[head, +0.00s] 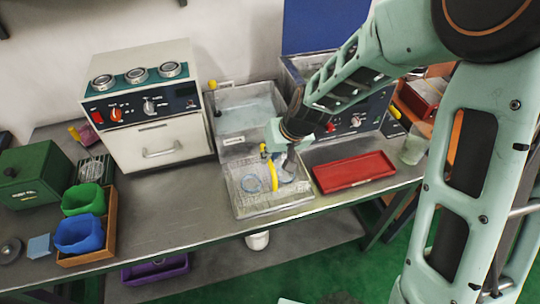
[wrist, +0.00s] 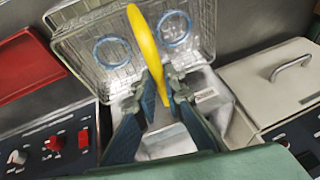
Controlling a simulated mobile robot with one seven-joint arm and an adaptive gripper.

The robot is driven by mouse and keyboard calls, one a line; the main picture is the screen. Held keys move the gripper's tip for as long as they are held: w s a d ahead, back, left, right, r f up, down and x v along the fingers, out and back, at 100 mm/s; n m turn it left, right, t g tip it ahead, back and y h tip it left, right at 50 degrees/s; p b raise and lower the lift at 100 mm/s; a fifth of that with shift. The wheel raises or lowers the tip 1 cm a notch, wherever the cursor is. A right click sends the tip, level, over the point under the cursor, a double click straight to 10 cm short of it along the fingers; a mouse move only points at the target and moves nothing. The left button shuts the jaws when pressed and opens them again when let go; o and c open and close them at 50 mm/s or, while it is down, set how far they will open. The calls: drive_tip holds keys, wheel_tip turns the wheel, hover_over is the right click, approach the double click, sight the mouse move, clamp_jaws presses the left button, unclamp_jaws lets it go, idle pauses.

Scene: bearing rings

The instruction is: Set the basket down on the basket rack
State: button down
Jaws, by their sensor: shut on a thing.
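The wire-mesh basket (head: 242,203) is at the table's front edge, below my gripper in the head view. It also shows at the top of the wrist view (wrist: 80,57), with a yellow handle (wrist: 146,55) across its middle and a blue ring (wrist: 112,50) on either side. My gripper (wrist: 167,80) is shut on the yellow handle; the hand also shows in the head view (head: 290,158). The basket looks about level. The basket rack is not clearly distinguishable under the mesh, and I cannot tell whether the basket touches it.
A basin with clear liquid (head: 245,115) stands just behind. A red tray (head: 353,171) lies close to the right. A white oven-like machine (head: 158,147) stands behind left. Green (head: 82,199) and blue (head: 78,233) bins are at left; the tabletop between is clear.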

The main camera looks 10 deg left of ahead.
drive_tip(key=shift+f+b, duration=0.15)
drive_tip(key=shift+b, duration=0.25)
drive_tip(key=c, duration=2)
unclamp_jaws()
drive_tip(key=shift+o, duration=0.3)
drive_tip(key=shift+s, duration=0.1)
wheel_tip(320, 180, up, 11)
drive_tip(key=p, duration=0.7)
